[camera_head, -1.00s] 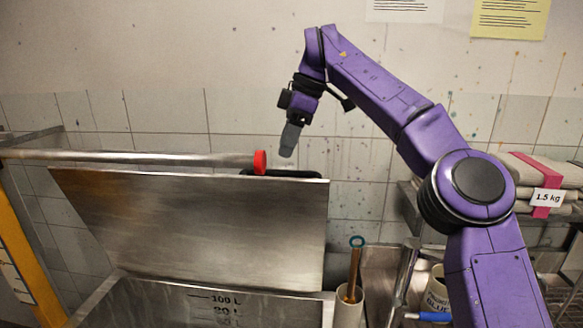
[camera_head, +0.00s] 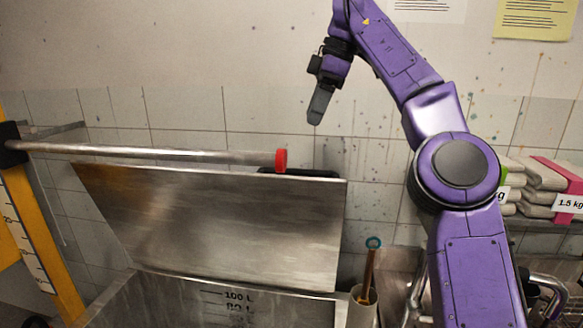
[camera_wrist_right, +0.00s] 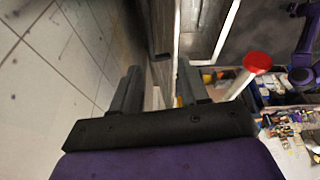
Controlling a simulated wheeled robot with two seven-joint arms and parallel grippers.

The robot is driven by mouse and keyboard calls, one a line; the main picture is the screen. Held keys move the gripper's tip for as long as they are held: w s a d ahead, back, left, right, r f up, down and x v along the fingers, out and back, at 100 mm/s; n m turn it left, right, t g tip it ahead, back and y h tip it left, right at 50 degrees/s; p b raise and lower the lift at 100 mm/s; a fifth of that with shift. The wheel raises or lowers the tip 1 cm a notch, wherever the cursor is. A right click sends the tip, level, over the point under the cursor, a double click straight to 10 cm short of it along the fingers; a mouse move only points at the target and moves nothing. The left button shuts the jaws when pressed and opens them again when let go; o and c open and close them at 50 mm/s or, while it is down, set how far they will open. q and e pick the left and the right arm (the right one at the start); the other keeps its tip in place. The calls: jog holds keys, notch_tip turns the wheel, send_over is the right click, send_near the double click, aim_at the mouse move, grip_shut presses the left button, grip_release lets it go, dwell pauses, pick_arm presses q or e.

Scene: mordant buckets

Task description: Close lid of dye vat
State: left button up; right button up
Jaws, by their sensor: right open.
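The dye vat (camera_head: 150,298) is a steel tub at the bottom of the head view, with litre marks on its inner wall. Its steel lid (camera_head: 220,225) stands raised and tilted back from the tub. A dark handle (camera_head: 305,174) shows behind the lid's top edge at the right. My right gripper (camera_head: 319,105) is above that handle, apart from the lid, its fingers pointing down. In the right wrist view its two fingers (camera_wrist_right: 158,86) are spread with nothing held between them. My left gripper is not in view.
A metal bar with a red end cap (camera_head: 281,160) runs just above the lid's top edge; the cap also shows in the right wrist view (camera_wrist_right: 258,62). A white holder (camera_head: 362,307) stands right of the vat. Wrapped packs (camera_head: 540,178) lie at the far right.

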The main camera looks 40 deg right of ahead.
jog(key=shift+m+t, duration=0.4)
jog(key=shift+m, duration=0.3)
jog(key=d+f, duration=0.1)
jog(key=d+f+b, duration=0.1)
jog(key=f, duration=0.1)
jog(key=d+f+b, duration=0.1)
jog(key=f, duration=0.1)
jog(key=shift+s+d+f, duration=0.15)
jog(key=shift+s+d, duration=0.05)
jog(key=shift+s, duration=0.1)
jog(key=x, duration=0.5)
jog(key=b+x, duration=0.1)
jog(key=x, duration=0.2)
jog(key=shift+w+a, duration=0.15)
jog(key=shift+a, duration=0.15)
jog(key=shift+d+f, duration=0.1)
jog(key=shift+f, duration=0.25)
grip_shut()
